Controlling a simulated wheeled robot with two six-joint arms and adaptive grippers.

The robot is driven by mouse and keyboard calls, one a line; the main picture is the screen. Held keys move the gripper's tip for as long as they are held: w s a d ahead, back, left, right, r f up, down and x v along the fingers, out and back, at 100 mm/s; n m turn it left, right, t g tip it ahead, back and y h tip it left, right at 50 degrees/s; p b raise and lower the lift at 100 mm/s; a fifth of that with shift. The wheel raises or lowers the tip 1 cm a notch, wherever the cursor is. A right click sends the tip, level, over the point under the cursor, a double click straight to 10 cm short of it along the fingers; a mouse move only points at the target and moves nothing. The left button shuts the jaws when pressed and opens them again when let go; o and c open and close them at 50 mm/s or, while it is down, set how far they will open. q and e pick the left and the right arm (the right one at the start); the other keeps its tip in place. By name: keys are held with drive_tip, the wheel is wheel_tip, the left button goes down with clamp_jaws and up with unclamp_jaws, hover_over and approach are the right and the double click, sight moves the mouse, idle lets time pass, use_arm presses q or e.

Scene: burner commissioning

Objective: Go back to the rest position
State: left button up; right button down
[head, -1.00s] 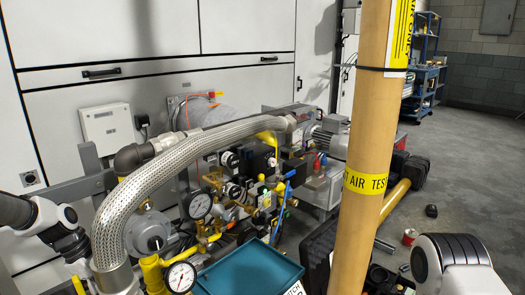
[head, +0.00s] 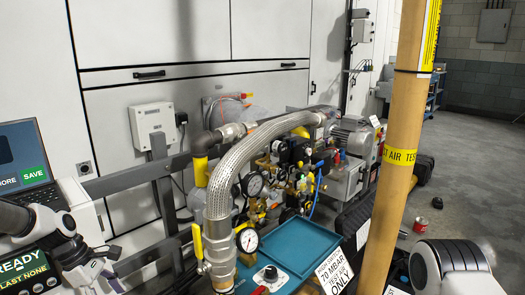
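My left arm comes in at the lower left. Its dark gripper (head: 95,268) is low in the head view, between a display reading "READY" and the burner rig. I cannot make out its fingers clearly, and nothing shows held in it. My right arm shows only as a white and black link at the lower right. The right gripper is out of the picture.
A braided steel hose (head: 240,165) arches over the rig's gauges and valves. A teal tray (head: 290,250) sits in front. A tan pole (head: 400,190) stands at right. A laptop (head: 25,165) is at left.

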use_arm(q)
drive_tip(key=s+d+f+m+g+y, duration=0.1)
drive_tip(key=s+d+f+g, duration=0.25)
drive_tip(key=s+f, duration=0.4)
drive_tip(key=s+d+f+m+g+y, duration=0.1)
drive_tip(key=s+d+f+g, duration=0.1)
drive_tip(key=s+d+f, duration=0.45)
drive_tip(key=s+d+f+m+t+y, duration=0.1)
drive_tip(key=s+d+f+m, duration=0.1)
drive_tip(key=s+f+m, duration=0.55)
drive_tip(key=s+d+f+m+t+y, duration=0.1)
drive_tip(key=s+d+f+m, duration=0.2)
drive_tip(key=s, duration=0.8)
drive_tip(key=w+a+r+m+t+p, duration=0.1)
drive_tip(key=w+r+m+p, duration=0.1)
drive_tip(key=r+p, duration=1.1)
drive_tip(key=w+r+m+t+p, duration=0.2)
drive_tip(key=r+m+p, duration=0.2)
drive_tip(key=r+p, duration=1)
drive_tip(key=shift+w+a+r, duration=0.15)
drive_tip(key=shift+w+a, duration=0.2)
drive_tip(key=shift+w, duration=0.05)
